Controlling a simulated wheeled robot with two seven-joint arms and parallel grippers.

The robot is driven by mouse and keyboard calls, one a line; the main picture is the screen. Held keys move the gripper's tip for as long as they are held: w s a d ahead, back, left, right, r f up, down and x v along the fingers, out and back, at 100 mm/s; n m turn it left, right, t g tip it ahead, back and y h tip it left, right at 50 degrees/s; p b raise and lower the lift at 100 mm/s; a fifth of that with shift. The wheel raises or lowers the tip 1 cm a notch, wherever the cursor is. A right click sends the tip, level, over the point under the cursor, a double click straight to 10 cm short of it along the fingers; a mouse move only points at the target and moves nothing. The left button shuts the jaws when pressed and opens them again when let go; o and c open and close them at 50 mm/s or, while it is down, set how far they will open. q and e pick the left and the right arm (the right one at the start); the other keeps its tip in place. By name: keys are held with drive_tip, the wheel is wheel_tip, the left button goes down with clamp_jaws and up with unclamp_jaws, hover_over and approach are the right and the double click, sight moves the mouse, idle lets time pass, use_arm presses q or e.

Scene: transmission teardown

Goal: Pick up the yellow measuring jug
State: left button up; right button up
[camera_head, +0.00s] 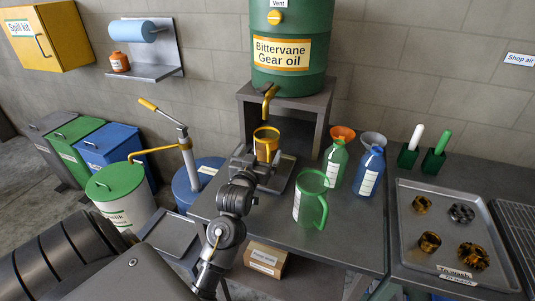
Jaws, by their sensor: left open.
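The yellow measuring jug (266,146) stands upright under the tap of the green gear oil drum (291,45). Its lower part is partly hidden by my left gripper (263,163). My left gripper is open, in front of the jug in the picture, with its fingers close to the jug's lower part. I cannot tell whether they touch it. No part of the jug is clearly between closed fingers. My right gripper is not in view.
A green jug (311,198) stands on the bench to the right of my left gripper. Behind it are a green bottle (335,164) and a blue bottle (369,172) with funnels. A metal tray (445,210) with several parts lies at right. Bare bench (345,235) shows at front.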

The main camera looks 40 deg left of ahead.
sight(263, 149)
use_arm(q)
drive_tip(key=shift+w+r, duration=0.1)
drive_tip(key=x, duration=0.1)
drive_tip(key=p+x, duration=0.1)
drive_tip(key=x, duration=0.2)
drive_tip(key=shift+w+a+f, duration=0.1)
drive_tip(key=shift+w+f, duration=0.15)
drive_tip(key=shift+f, duration=0.15)
drive_tip(key=shift+w+a, duration=0.1)
drive_tip(key=shift+w, duration=0.15)
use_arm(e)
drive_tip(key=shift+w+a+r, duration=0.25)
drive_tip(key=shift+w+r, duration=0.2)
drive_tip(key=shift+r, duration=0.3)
use_arm(q)
drive_tip(key=shift+c, duration=0.2)
drive_tip(key=c, duration=1.6)
drive_tip(key=shift+o, duration=0.2)
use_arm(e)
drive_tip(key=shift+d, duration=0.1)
use_arm(q)
drive_tip(key=shift+r, duration=0.2)
